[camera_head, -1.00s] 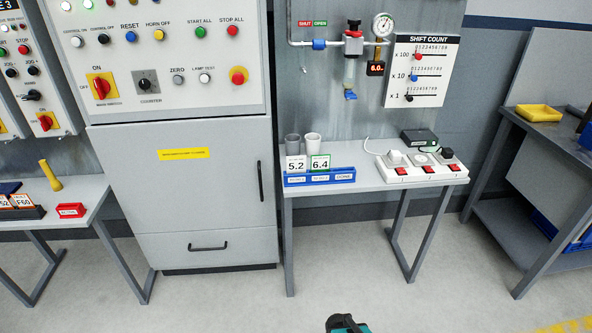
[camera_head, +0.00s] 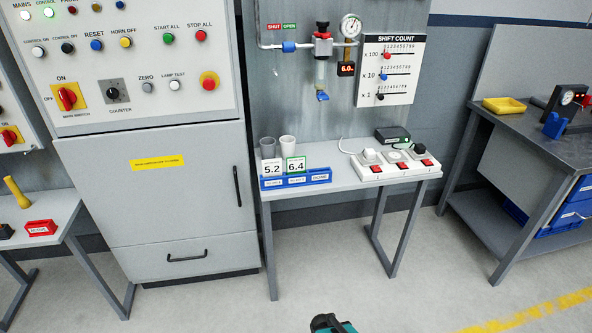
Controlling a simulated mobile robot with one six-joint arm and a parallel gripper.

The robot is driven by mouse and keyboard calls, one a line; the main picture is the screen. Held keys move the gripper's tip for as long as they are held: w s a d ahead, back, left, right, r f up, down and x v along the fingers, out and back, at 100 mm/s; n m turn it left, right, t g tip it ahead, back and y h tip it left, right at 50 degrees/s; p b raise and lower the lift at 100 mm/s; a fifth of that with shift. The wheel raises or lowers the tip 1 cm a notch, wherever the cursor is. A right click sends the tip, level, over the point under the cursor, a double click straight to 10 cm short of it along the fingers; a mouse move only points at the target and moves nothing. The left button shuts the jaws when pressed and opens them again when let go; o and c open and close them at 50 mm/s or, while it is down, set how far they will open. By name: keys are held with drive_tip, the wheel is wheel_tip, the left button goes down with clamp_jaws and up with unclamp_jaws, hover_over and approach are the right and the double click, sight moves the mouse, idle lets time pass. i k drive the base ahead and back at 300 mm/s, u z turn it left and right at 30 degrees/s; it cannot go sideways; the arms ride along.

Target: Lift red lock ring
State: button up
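A red collar-like part (camera_head: 323,48) sits under a black knob on the pipe fitting on the grey wall panel. It is the thing that best fits the red lock ring, but it is too small to be sure. A clear tube (camera_head: 321,72) with a blue tap (camera_head: 322,96) hangs below it. Only a small black and teal part of my arm shows at the bottom edge, far from the fitting. My gripper's fingers are not in view.
A narrow table (camera_head: 345,181) stands below the panel, with two cups, number cards and power strips. A large grey cabinet (camera_head: 165,215) is on the left. A dark workbench (camera_head: 545,130) with a yellow tray (camera_head: 504,105) is on the right. The floor in front is clear.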

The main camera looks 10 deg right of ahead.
sight(327, 35)
drive_tip(key=k, duration=1.3)
drive_tip(key=u, duration=0.65)
drive_tip(key=i, duration=1.65)
drive_tip(key=u, duration=0.1)
